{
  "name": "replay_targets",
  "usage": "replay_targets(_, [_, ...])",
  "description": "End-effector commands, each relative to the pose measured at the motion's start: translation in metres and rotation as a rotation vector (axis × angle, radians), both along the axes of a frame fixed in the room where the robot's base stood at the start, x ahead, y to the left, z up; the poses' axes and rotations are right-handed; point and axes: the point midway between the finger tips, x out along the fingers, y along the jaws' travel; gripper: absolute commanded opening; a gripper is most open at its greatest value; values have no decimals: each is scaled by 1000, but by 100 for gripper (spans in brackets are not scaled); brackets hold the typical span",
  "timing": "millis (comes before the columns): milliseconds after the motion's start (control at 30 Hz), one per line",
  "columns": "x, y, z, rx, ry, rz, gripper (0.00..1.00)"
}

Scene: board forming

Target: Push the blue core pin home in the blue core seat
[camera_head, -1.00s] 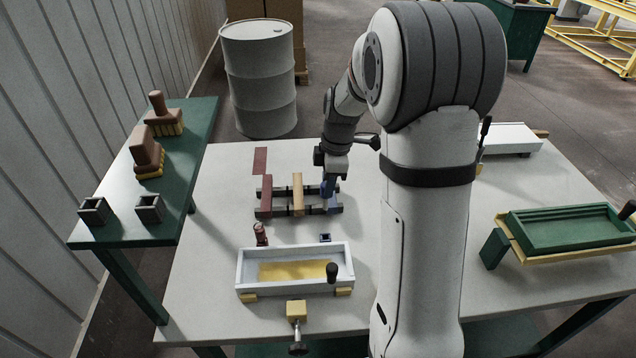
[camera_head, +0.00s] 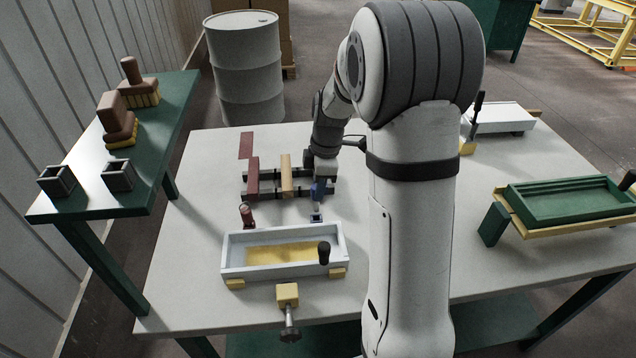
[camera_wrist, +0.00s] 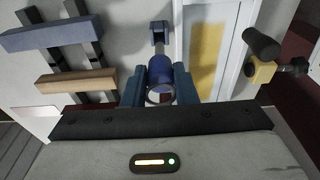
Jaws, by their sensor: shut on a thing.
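The blue core pin (camera_wrist: 161,72) is between my gripper's two blue fingers (camera_wrist: 159,92) in the wrist view, its round end facing the camera. My gripper is shut on it. The small blue core seat (camera_head: 316,218) stands on the table behind the white mould box, in line with the blue bar. In the wrist view a grey piece that looks like the seat (camera_wrist: 158,32) shows just beyond the pin. In the head view my gripper (camera_head: 319,195) points down just behind the seat. I cannot tell whether the pin's tip is inside the seat.
The white mould box (camera_head: 232,250) with a yellow floor and a black knob (camera_head: 323,252) stands close in front. Red (camera_head: 252,176) and yellow (camera_head: 286,172) bars lie on dark rails behind. A red peg (camera_head: 247,215) stands to the left. The table's left front is clear.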

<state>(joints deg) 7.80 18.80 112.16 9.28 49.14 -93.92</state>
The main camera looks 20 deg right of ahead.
Motion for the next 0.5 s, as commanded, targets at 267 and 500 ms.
replay_targets(267, [0,0,-16,0,-1,1,2])
replay_targets(500, [0,1,-14,0,0,1,2])
